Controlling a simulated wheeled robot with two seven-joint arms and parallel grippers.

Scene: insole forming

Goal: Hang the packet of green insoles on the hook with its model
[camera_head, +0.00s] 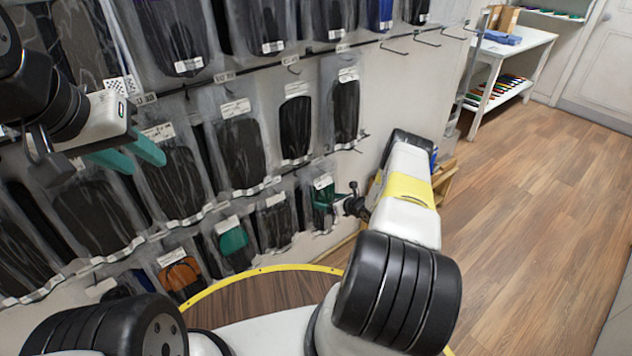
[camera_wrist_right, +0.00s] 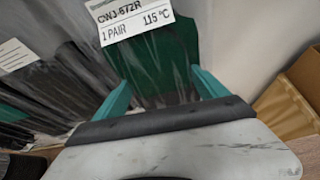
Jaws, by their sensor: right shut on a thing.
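The packet of green insoles (camera_head: 322,203) is at the right end of the lower row of the rack, with a white label at its top. My right gripper (camera_head: 343,197) is at its right side and shut on it. In the right wrist view the clear packet (camera_wrist_right: 172,60) lies between the two teal fingers (camera_wrist_right: 162,95), its label reading "1 PAIR 115 °C". The hook behind it is hidden. Another packet with a green insole (camera_head: 234,242) hangs further left in the lower row. My left gripper (camera_head: 130,156) is open and empty in front of the middle row.
Packets of black insoles (camera_head: 240,150) fill the rows, and an orange one (camera_head: 180,277) hangs low at the left. Bare hooks (camera_head: 428,40) show at the upper right. A cardboard box (camera_wrist_right: 285,105) stands right of the packet. A white table (camera_head: 512,48) is at the back.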

